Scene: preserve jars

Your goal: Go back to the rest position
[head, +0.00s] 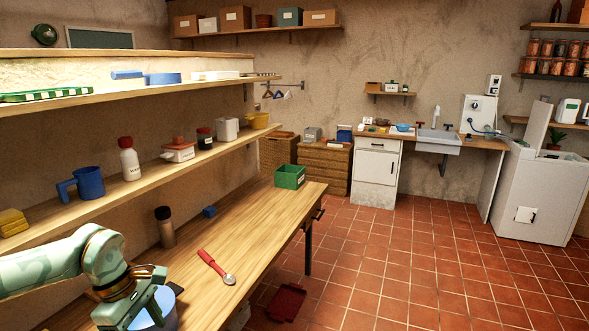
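My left arm comes in from the left over the near end of the wooden bench (225,232). My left gripper (150,306) points down there, at the bottom edge of the picture. A round blue-grey object (168,322) shows right at the gripper, partly hidden by it and cut off by the picture edge. I cannot tell whether the fingers hold it or are only beside it. My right gripper is not in view. Several preserve jars (547,48) with reddish contents stand on the shelves at the far upper right.
A red-handled tool (212,264), a dark bottle (165,228), a small blue block (209,211) and a green box (290,177) are on the bench. A shelf (105,196) with a blue mug (88,183) runs above it. A red tray (286,302) lies on the floor. The tiled floor (420,270) at right is clear.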

